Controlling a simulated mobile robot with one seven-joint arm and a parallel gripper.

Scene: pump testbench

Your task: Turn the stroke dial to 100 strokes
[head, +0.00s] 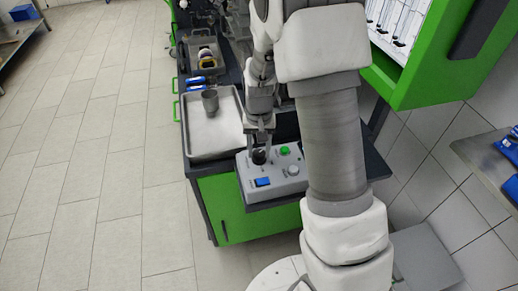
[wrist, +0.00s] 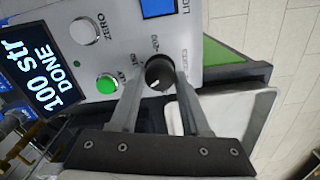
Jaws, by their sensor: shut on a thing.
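The black stroke dial (wrist: 158,75) sits on a grey control box (wrist: 215,52), with a short white mark on its face near the lower left. My gripper (wrist: 159,84) has one finger on each side of the dial and is shut on it. In the head view my gripper (head: 259,146) points down onto the dial (head: 259,157) at the box's (head: 275,190) back left. A dark display (wrist: 45,75) reads "100 Str" and "DONE".
The box also bears a lit green button (wrist: 106,84), a white ZERO knob (wrist: 83,30) and a blue switch or panel (head: 262,182). A metal tray (head: 186,135) with a grey cup (head: 210,101) stands to the left. A green-framed cabinet (head: 425,90) rises at the right.

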